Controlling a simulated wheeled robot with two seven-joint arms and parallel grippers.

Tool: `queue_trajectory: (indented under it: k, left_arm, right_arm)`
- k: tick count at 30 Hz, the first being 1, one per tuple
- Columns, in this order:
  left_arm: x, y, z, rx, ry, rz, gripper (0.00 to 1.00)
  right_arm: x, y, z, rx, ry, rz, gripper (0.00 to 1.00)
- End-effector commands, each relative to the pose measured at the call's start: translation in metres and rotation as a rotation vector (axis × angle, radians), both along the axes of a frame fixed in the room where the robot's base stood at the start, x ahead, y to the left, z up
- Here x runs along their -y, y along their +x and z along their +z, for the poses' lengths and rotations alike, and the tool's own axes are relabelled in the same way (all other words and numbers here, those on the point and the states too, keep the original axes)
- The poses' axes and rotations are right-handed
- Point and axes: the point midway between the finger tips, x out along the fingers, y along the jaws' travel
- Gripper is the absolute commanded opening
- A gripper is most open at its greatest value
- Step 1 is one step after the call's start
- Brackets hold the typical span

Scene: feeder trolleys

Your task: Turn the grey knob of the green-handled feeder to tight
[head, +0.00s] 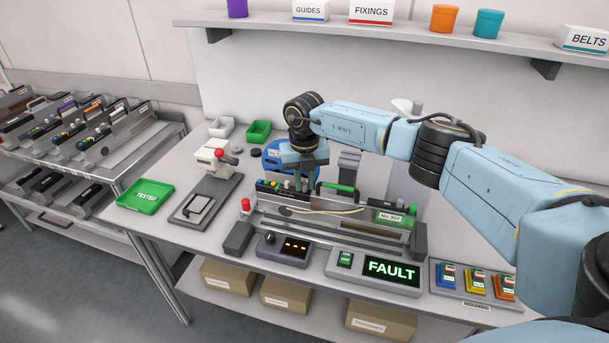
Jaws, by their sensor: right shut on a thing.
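The green-handled feeder (330,222) lies in the test stand on the bench, with its green handle (338,187) on top and a green label reading No 307 at its right. A row of small coloured knobs (278,186) sits on its top left. My right gripper (304,180) points down at the top of the feeder, just left of the green handle. It is shut on what appears to be the grey knob, which its fingers mostly hide. I cannot read the knob's setting. My left gripper is not in view.
A display reading FAULT (391,269) and a small dark control box (285,249) stand in front of the feeder. A blue reel (275,156) stands behind it. A green TESTED tray (145,197) is at left. A trolley with several feeders (143,148) stands far left.

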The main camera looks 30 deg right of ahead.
Motion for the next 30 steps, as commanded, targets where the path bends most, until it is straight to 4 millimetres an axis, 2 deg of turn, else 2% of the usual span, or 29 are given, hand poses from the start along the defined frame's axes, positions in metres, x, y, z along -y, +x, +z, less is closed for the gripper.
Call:
queue_trajectory:
  k: [18, 30]
  left_arm:
    - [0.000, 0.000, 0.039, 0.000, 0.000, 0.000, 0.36]
    - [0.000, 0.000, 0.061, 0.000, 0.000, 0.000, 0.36]
  right_arm:
    - [-0.001, 0.001, 0.004, 0.002, 0.001, -0.585, 0.00]
    - [-0.001, 0.001, 0.003, 0.002, 0.001, -0.901, 0.00]
